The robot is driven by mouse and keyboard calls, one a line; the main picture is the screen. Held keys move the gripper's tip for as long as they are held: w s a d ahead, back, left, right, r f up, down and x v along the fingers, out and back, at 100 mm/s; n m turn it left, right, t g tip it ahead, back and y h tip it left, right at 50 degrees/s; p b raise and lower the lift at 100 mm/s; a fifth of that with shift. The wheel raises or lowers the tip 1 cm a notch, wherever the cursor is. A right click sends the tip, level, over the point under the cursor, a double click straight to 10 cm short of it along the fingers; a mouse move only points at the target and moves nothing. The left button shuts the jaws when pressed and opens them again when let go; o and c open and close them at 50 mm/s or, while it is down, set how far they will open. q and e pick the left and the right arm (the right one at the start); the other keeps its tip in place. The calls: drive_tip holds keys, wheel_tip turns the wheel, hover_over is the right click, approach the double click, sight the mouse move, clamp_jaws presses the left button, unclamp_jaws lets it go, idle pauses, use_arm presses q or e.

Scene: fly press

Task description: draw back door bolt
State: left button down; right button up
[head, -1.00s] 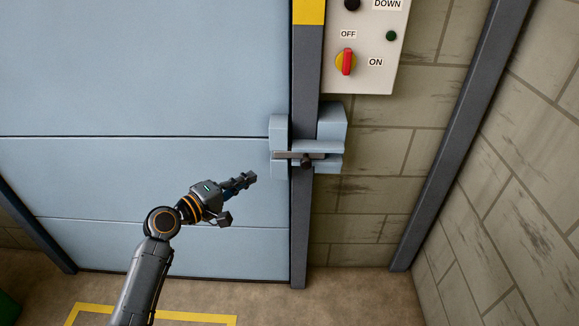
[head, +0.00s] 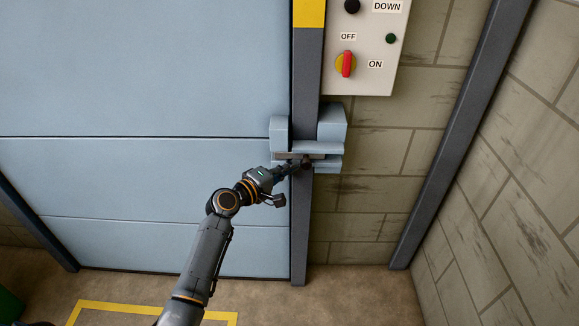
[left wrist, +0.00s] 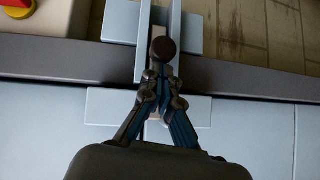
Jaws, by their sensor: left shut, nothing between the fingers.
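In the left wrist view the knob (left wrist: 163,49) is just beyond my fingertips. My left gripper (head: 297,168) is shut and empty, its tips at or very near the knob; I cannot tell whether they touch. In the left wrist view the shut gripper (left wrist: 160,72) points straight at the knob and hides part of the bar. My right gripper is not in view.
The light blue door (head: 140,180) fills the left. A control box (head: 370,75) with a red switch hangs on the block wall above the bolt. A dark slanted post (head: 455,140) stands to the right. The floor in front, with yellow lines (head: 205,317), is clear.

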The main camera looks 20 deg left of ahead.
use_arm(q)
drive_tip(key=shift+d, duration=0.15)
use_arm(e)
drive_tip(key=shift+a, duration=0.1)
use_arm(q)
drive_tip(key=d, duration=0.1)
drive_tip(key=w+d, duration=0.1)
drive_tip(key=d, duration=0.3)
drive_tip(key=shift+w+d+p, duration=0.25)
drive_tip(key=shift+w+p, duration=0.05)
drive_tip(key=shift+p, duration=0.1)
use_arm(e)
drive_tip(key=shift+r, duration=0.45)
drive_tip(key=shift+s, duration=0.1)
